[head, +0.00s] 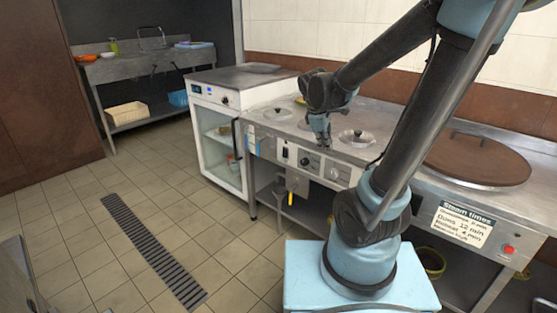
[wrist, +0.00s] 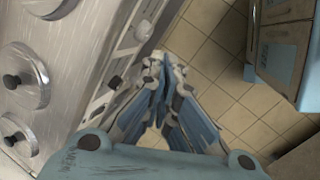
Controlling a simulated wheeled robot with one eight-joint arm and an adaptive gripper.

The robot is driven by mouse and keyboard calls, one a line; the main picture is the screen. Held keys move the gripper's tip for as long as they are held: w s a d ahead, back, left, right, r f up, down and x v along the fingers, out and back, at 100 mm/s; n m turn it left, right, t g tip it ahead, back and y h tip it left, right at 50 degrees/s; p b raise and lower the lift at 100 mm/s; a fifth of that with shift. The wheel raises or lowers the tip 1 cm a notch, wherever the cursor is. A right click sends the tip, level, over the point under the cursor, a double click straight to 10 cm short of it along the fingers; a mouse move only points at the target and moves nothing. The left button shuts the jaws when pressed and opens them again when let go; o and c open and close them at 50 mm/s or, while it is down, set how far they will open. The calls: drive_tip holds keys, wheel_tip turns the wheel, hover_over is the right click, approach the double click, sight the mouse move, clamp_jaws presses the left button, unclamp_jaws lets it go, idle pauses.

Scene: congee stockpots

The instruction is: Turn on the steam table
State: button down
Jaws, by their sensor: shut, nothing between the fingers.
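The steam table (head: 380,153) is a steel counter with round lids. Its front control panel (head: 314,163) carries a dark switch (head: 285,153), a black knob (head: 306,161) and a pale round dial (head: 333,173). In the wrist view, the dark knob (wrist: 114,82) and the dial (wrist: 143,30) show on the panel left of my fingers. My gripper (head: 323,144) is shut and empty, pointing down by the panel's upper edge. It also shows in the wrist view (wrist: 160,65), apart from the knob there. Whether it touches the panel is unclear.
A white glass-door cabinet (head: 219,147) stands left of the steam table. A yellow-handled valve (head: 291,185) is below the panel. To the right are a large brown lid (head: 476,158), a "Steam times" sign (head: 462,224) and a red button (head: 508,249). The tiled floor in front is open.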

sight(285, 153)
drive_tip(key=w+a+f+n+t, duration=0.1)
drive_tip(key=w+a+f+n, duration=0.2)
drive_tip(key=a, duration=0.5)
drive_tip(key=w+a+f+n+t+h, duration=0.1)
drive_tip(key=w+a+f+n, duration=0.2)
drive_tip(key=w+a+n, duration=0.3)
drive_tip(key=w+a+f+n+t, duration=0.1)
drive_tip(key=w+a+f+n, duration=0.3)
drive_tip(key=a, duration=0.5)
drive_tip(key=shift+w+a+n+h, duration=0.35)
drive_tip(key=shift+n+h, duration=0.05)
drive_tip(key=shift+n, duration=0.2)
drive_tip(key=shift+d, duration=0.1)
drive_tip(key=shift+w+d+r+x, duration=0.25)
drive_tip(key=shift+w+r+x, duration=0.1)
drive_tip(key=shift+x, duration=1.75)
drive_tip(key=shift+w+d+r+x, duration=0.25)
drive_tip(key=shift+w+x, duration=0.1)
drive_tip(key=shift+x, duration=1.75)
drive_tip(key=shift+w+d+r+x, duration=0.2)
drive_tip(key=shift+w+r+x, duration=0.15)
drive_tip(key=shift+x, duration=1.75)
